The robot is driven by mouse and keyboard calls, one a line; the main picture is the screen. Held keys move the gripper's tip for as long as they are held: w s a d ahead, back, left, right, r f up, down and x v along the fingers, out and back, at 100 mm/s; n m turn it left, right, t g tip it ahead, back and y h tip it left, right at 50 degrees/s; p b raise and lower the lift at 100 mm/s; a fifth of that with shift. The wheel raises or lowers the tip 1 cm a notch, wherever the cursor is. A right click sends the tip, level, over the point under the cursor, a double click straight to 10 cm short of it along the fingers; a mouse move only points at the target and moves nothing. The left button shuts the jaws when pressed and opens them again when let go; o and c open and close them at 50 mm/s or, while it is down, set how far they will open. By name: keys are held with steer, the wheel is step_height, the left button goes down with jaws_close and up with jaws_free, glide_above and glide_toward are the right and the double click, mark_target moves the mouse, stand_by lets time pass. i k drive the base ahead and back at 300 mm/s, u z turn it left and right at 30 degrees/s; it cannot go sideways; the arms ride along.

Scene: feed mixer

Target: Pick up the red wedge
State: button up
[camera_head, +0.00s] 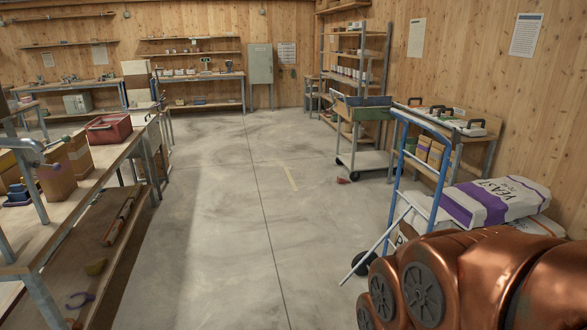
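A small reddish wedge-like object (342,180) lies on the concrete floor, right of the picture's middle. Copper-coloured links of my arm fill the lower right corner. My gripper is not in view, so I cannot see its state or what it holds.
A blue hand truck (393,190) and yeast sacks (495,200) stand at the right. A long workbench (100,165) with a red bin (108,128) runs along the left. The concrete floor (225,200) between them is clear. Benches and shelves line the back wall.

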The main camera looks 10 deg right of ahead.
mark_target(340, 180)
steer(key=i, duration=5.55)
steer(key=z, duration=2.15)
steer(key=i, duration=3.7)
steer(key=u, duration=0.5)
